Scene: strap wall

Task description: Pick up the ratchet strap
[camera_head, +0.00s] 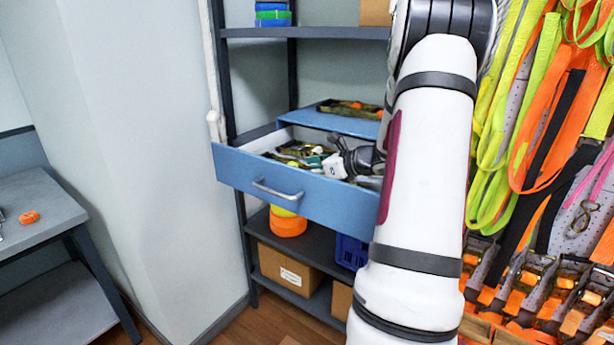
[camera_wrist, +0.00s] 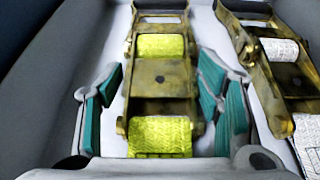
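A ratchet strap (camera_wrist: 161,85) with a worn brass-coloured frame and yellow-green webbing lies in the middle of the wrist view. It rests on the pale floor of the open blue drawer (camera_head: 330,203). My gripper (camera_wrist: 160,72) is open, with one teal-padded finger on each side of this ratchet. Narrow gaps show between the pads and the metal, so it is not clearly gripped. In the head view my gripper (camera_head: 338,165) reaches down into the drawer; my arm hides the drawer's right side.
A second ratchet with white webbing (camera_wrist: 285,65) lies close to the right finger. The drawer walls surround my gripper. A shelf (camera_head: 310,33) is above, a cardboard box (camera_head: 290,270) below. Straps hang on the right wall (camera_head: 545,120). A grey table (camera_head: 35,215) stands at left.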

